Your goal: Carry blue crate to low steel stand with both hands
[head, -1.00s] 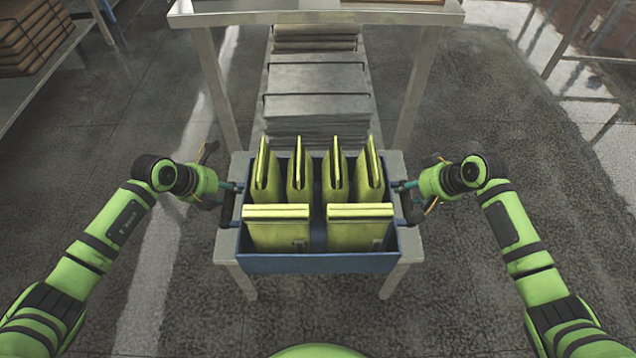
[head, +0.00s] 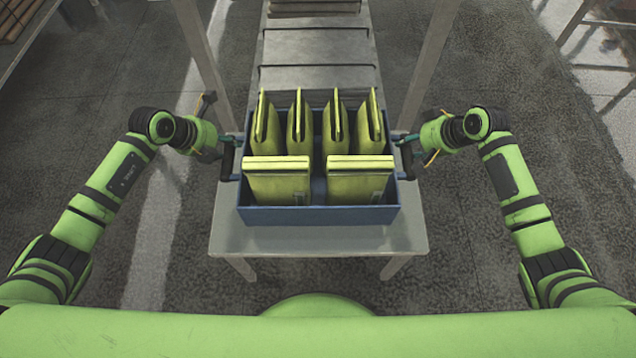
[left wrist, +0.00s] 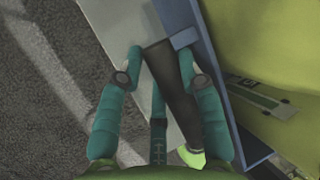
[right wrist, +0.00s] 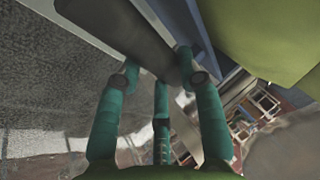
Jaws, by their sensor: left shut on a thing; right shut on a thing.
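The blue crate (head: 318,214) holds several yellow-green packs (head: 278,178) standing upright. It is over the low steel stand (head: 318,240), whose pale top shows in front of it; I cannot tell whether the crate touches it. My left gripper (head: 230,155) is shut on the crate's dark left handle, and the handle also shows between the fingers in the left wrist view (left wrist: 174,85). My right gripper (head: 405,152) is shut on the right handle, which also shows in the right wrist view (right wrist: 125,30). The crate looks about level.
A shelf edge (head: 35,65) is at the upper left. The dark floor (head: 520,160) is open on both sides.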

